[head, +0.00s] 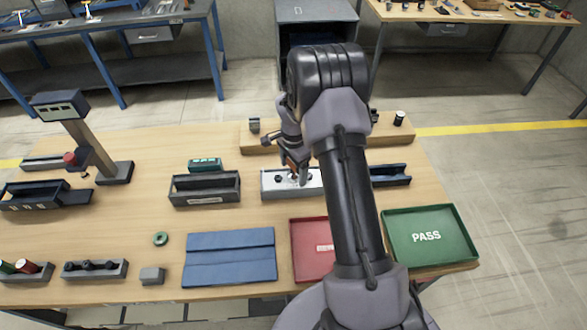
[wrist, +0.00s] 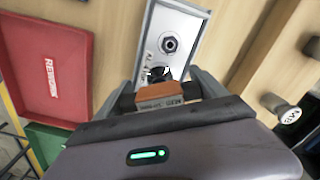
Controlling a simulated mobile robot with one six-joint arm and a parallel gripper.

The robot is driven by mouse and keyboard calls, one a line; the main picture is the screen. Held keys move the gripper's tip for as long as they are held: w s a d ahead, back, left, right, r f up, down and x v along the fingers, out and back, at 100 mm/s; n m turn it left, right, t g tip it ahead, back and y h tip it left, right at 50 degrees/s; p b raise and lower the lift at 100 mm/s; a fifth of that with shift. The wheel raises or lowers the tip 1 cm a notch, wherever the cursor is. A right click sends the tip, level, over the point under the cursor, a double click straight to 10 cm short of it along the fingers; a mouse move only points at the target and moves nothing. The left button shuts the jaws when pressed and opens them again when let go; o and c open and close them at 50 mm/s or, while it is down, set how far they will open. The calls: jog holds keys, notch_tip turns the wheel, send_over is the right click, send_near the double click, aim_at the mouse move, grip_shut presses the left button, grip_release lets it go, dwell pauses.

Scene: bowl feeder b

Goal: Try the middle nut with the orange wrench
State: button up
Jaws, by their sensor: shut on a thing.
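My gripper (head: 293,166) is over the nut block (head: 268,190), a grey block with a pale top, in the middle of the table. In the wrist view my gripper (wrist: 166,96) is shut on the orange wrench (wrist: 165,104), which shows as an orange piece between the fingers. One nut (wrist: 170,44) on the block is in clear view. Another dark round shape, likely a nut, lies right at the wrench's far edge and is partly hidden by it. I cannot tell whether the wrench is seated on a nut or just above it.
A red tray (head: 304,250) and a green PASS tray (head: 432,237) lie at the front right. A blue mat (head: 231,257) lies left of them. A dark open bin (head: 205,189) stands left of the nut block. A wooden ledge (head: 262,143) runs behind it.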

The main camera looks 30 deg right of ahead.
dwell(0.3)
jog(key=shift+f+m+b, duration=0.1)
jog(key=shift+m+b, duration=0.6)
jog(key=shift+m, duration=0.4)
jog(key=shift+n, duration=1.3)
